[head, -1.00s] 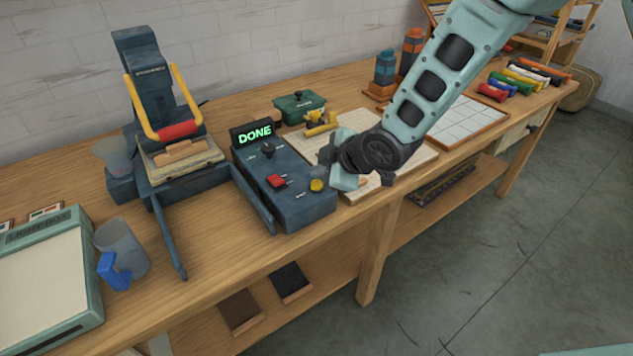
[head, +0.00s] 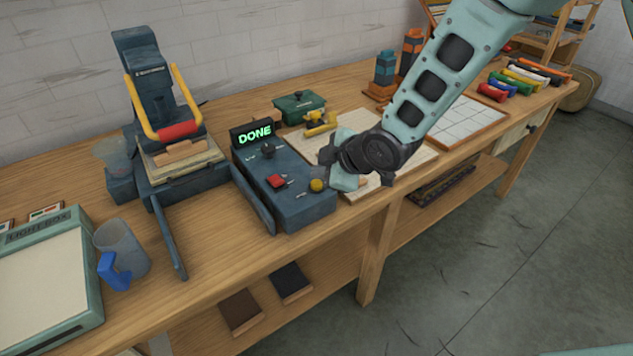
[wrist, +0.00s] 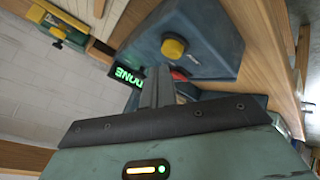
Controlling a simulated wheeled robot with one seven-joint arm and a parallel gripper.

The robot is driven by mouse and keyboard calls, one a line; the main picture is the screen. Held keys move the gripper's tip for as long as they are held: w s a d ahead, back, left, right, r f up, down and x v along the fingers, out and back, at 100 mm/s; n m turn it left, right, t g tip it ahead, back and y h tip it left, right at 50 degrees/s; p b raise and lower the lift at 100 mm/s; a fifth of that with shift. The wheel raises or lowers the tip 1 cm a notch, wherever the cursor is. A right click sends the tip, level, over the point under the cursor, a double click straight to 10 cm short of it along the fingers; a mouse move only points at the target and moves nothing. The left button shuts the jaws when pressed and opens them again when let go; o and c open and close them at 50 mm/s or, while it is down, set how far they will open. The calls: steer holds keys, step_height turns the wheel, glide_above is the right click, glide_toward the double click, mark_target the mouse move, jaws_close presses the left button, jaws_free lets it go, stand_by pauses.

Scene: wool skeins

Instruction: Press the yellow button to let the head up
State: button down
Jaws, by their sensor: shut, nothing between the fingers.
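The yellow button (head: 317,185) is a round knob on the front right corner of the dark blue control box (head: 305,208). The box's display (head: 254,134) reads DONE in green. A red switch (head: 276,181) sits to the left of the button. In the wrist view the yellow button (wrist: 173,47) shows just beyond my gripper (wrist: 157,78), whose fingers are shut and empty. The fingers look apart from the button, though their exact distance is hard to judge. In the head view my gripper's teal body is just right of the button; its fingertips are hard to make out.
A press (head: 152,85) with a yellow handle and red grip stands left of the box. A clear mug (head: 121,246) and a lightbox (head: 48,280) are at the front left. A green container (head: 299,106) and a pale board (head: 425,160) lie behind and right.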

mark_target(321, 185)
steer(key=shift+f, duration=0.1)
steer(key=shift+f+b, duration=0.35)
steer(key=shift+b, duration=0.15)
steer(key=shift+f+b, duration=0.5)
steer(key=shift+f, duration=0.05)
stand_by(0.8)
steer(key=shift+r, duration=0.1)
steer(key=shift+r+p, duration=0.65)
steer(key=shift+r, duration=0.2)
steer(key=shift+r, duration=0.15)
steer(key=shift+r+p, duration=1.75)
steer(key=shift+r, duration=0.6)
